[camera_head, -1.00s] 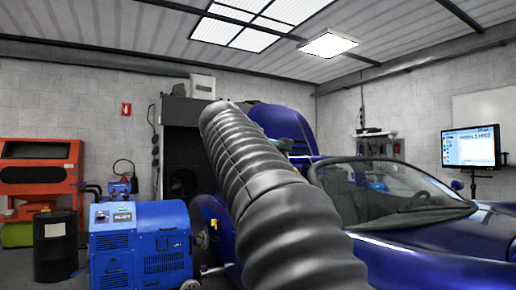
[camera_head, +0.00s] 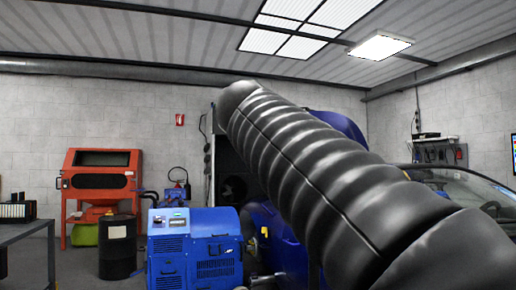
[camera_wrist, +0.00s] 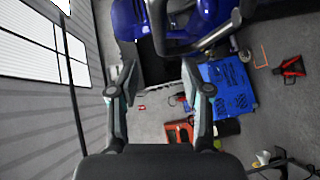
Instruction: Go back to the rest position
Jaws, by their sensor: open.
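My gripper (camera_wrist: 158,92) shows in the wrist view with its two fingers wide apart and nothing between them. The wrist view is turned on its side, with the ceiling at the left and the floor at the right. In the head view my black ribbed arm crosses from the lower right up to the middle, and my gripper does not show there. The blue dynamometer unit (camera_head: 195,248) stands on the floor left of my arm, and it also shows in the wrist view (camera_wrist: 228,87). My gripper is apart from everything in view.
A blue car (camera_head: 272,232) stands behind my arm, partly hidden. A black drum (camera_head: 117,247) and an orange cabinet (camera_head: 102,180) stand at the left. A grey table (camera_head: 30,232) is at the left edge. In the wrist view, a red stand (camera_wrist: 292,67) is on the floor.

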